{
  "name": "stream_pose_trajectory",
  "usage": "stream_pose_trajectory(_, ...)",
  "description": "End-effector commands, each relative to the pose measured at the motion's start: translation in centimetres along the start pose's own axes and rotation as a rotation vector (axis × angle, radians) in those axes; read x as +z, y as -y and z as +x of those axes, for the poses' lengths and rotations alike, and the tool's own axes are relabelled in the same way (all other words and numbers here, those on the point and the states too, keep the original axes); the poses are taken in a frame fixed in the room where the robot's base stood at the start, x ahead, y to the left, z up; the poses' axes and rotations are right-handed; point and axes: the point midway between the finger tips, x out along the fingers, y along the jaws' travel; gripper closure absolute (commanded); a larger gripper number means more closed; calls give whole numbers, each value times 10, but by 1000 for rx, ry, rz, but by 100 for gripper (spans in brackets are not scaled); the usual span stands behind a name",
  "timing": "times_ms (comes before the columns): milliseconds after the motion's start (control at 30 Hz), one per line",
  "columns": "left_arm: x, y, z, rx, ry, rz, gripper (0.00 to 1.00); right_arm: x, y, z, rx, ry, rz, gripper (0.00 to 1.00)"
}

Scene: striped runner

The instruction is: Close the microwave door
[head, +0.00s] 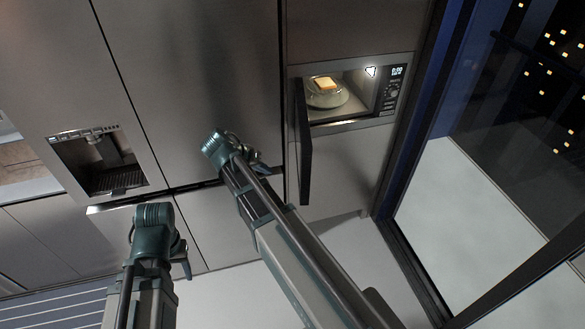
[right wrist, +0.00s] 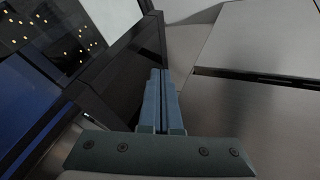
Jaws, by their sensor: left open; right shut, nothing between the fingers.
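The microwave (head: 392,92) is built into the cabinet wall, and its dark door (head: 304,150) stands open, swung outward from the left side of the opening. The door also shows in the right wrist view as a dark panel (right wrist: 122,72) just beyond the fingers. My right gripper (head: 262,167) is shut and empty, on the left side of the door and close to it; in the right wrist view its fingertips (right wrist: 160,75) overlap the panel. I cannot tell whether they touch it. My left gripper (head: 186,265) is open and empty at the lower left, well away from the door.
Inside the microwave a bread-like piece (head: 325,83) sits on a round plate (head: 330,99). A dispenser recess (head: 98,160) is in the cabinet front at left. A dark-framed window (head: 500,190) stands at right. The space in front of the microwave opening looks clear.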

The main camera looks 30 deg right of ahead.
Motion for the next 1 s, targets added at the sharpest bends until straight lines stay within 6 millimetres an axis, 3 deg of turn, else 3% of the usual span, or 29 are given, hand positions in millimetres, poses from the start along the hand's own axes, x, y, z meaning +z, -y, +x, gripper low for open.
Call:
stream_pose_trajectory(267, -1, -1, 10, 0, 0, -1, 50, 0, 1, 12, 2, -1, 4, 100)
stream_pose_trajectory(833, -6, -8, 86, -2, -2, 6, 50, 1, 2, 106, 2, 0, 3, 100)
stream_pose_trajectory(1000, -5, -7, 79, -2, -2, 6, 50, 0, -23, 112, 2, 0, 4, 100)
